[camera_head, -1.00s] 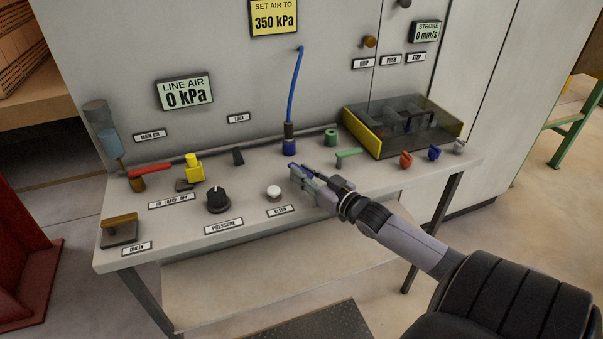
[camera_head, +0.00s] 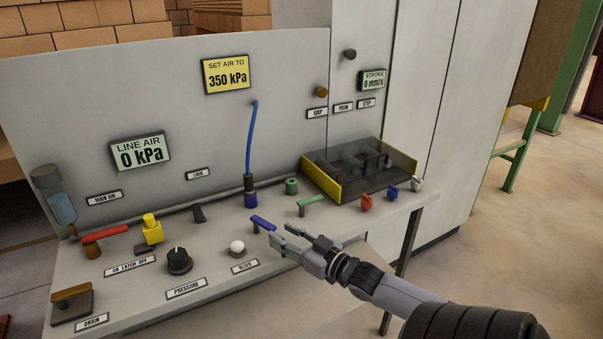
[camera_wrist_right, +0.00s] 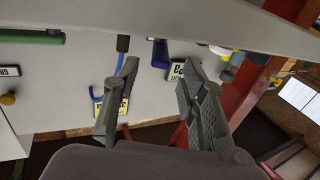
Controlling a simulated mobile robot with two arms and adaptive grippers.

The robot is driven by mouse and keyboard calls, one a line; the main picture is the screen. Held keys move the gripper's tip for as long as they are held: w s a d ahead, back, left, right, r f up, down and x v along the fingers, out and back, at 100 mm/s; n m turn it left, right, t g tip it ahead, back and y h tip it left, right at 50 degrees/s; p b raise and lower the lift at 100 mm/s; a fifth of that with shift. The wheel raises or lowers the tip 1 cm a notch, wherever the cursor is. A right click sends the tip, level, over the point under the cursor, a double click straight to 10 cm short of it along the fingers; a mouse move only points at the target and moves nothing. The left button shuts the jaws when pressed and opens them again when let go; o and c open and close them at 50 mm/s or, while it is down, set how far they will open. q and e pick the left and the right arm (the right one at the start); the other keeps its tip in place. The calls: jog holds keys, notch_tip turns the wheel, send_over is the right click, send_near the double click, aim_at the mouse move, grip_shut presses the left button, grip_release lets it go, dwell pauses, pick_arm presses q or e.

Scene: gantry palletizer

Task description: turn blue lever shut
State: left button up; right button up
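The blue lever (camera_head: 263,222) stands on the bench top between the white bleed button and the green lever. Its bar points to the lower right in the head view, on a short post. My right gripper (camera_head: 280,234) is just in front and to the right of the lever, fingers apart, with nothing between them. A small gap seems to show between the fingertips and the bar. My left gripper is not in view.
The green lever (camera_head: 310,202) and blue hose coupling (camera_head: 251,196) stand behind the gripper. A white button (camera_head: 237,247) and black pressure knob (camera_head: 179,261) are to the left. A clear-topped yellow-edged box (camera_head: 322,184) is to the right. The line air display (camera_head: 140,152) reads 0 kPa.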

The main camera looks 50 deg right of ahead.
jog(key=shift+s, duration=2.8)
jog(key=shift+c, duration=0.3)
